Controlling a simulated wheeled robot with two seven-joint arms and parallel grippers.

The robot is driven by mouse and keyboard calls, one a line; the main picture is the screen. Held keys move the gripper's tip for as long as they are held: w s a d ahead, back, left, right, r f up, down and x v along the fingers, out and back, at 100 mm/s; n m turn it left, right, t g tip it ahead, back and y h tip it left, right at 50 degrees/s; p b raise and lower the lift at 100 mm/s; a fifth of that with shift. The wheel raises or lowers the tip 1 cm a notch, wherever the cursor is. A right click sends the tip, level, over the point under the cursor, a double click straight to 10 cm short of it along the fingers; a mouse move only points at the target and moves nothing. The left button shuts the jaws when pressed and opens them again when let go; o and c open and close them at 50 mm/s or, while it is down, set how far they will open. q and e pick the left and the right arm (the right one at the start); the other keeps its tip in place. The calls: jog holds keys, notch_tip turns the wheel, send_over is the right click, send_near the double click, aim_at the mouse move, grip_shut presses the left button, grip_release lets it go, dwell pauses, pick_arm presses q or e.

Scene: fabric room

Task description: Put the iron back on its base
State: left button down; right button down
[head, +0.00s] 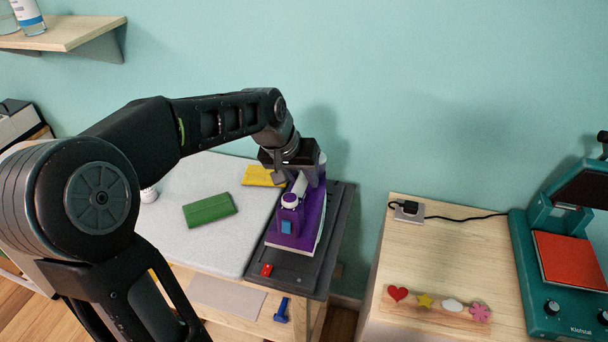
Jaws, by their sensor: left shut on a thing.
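A purple and white iron (306,225) is in the head view, over a dark grey base (338,215) at the right end of a light grey padded board (236,262). My left gripper (291,172) comes down on the iron from behind and is shut on it, at its upper part. The gripper hides part of the iron's handle. I cannot tell whether the iron's sole touches the base or hovers just above it. My right gripper is not in view.
A green folded cloth (209,210) and a yellow one (263,176) lie on the board. A red piece (267,270) is at the base's front. A wooden cabinet (450,240) with a teal press (550,285) stands right, across a gap.

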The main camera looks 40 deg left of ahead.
pick_arm(q)
jog(key=shift+f, duration=1.55)
jog(key=shift+w+f, duration=0.1)
jog(key=c, duration=1.2)
grip_release()
jog(key=shift+f, duration=0.15)
jog(key=v, duration=1.2)
jog(key=shift+b, duration=0.3)
